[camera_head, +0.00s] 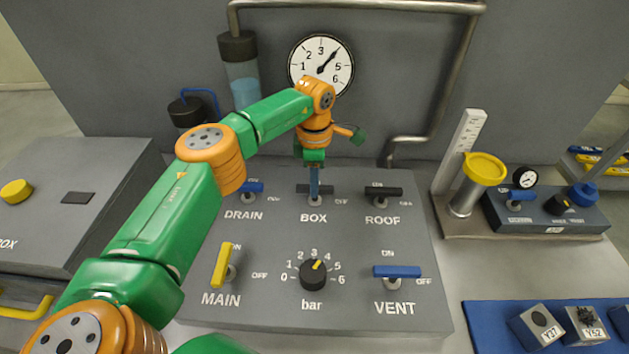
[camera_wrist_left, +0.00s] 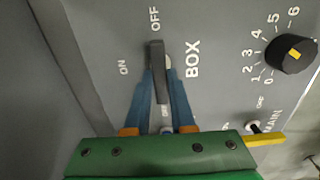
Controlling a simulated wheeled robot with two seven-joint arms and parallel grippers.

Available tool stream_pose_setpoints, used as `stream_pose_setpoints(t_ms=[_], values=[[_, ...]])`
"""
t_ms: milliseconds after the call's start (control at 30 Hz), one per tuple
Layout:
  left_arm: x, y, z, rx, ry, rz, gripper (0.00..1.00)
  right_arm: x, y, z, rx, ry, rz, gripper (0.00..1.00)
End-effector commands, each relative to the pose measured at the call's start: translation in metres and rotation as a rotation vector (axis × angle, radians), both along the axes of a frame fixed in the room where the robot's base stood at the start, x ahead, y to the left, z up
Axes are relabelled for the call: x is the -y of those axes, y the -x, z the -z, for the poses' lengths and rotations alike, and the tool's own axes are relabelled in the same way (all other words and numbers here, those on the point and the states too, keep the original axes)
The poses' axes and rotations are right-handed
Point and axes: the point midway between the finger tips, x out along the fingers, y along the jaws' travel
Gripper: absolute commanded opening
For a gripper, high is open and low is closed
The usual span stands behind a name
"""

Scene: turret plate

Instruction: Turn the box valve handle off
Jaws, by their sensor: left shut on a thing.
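The box valve handle (camera_wrist_left: 157,65) is a dark bar above the BOX label on the grey panel (camera_head: 260,290). In the left wrist view it lies along the line toward the OFF mark, with the ON mark off to its side. In the head view the handle (camera_head: 329,188) lies crosswise, partly hidden by my gripper. My left gripper (camera_head: 314,192) points down at it from above. Its blue fingers (camera_wrist_left: 160,100) sit on either side of the handle, shut on it. My right gripper is not in view.
The drain handle (camera_head: 251,187) and roof handle (camera_head: 384,191) flank the box valve closely. Below are the yellow main handle (camera_head: 221,265), the bar knob (camera_head: 313,273) and the blue vent handle (camera_head: 397,271). A round gauge (camera_head: 321,66) and pipes are behind.

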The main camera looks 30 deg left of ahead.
Motion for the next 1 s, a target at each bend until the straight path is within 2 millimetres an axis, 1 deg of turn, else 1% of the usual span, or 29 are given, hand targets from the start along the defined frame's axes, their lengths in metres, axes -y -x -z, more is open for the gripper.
stream_pose_setpoints(t_ms=[400,433,467,500,533,833,867,933,1000], values=[[0.000,-0.001,-0.002,0.006,0.001,0.007,0.00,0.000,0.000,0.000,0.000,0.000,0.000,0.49],[0.000,-0.001,-0.002,0.006,0.001,0.007,0.30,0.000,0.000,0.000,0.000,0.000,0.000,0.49],[0.000,-0.001,-0.002,0.005,0.001,0.006,0.39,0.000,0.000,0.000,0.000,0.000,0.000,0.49],[0.000,-0.001,-0.001,0.005,0.001,0.006,0.49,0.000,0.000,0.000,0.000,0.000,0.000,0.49],[0.000,-0.001,-0.001,0.004,0.000,0.006,0.53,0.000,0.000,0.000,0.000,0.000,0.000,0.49],[0.000,-0.001,-0.003,0.002,0.000,0.005,0.53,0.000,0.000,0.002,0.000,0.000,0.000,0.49],[0.000,-0.001,-0.006,0.004,0.000,0.005,0.53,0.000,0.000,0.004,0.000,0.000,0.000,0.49],[0.000,-0.002,-0.018,0.008,0.001,0.005,0.53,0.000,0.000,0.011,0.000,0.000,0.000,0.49],[0.000,-0.002,-0.035,0.008,0.000,0.004,0.53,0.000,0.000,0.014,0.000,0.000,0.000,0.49]])
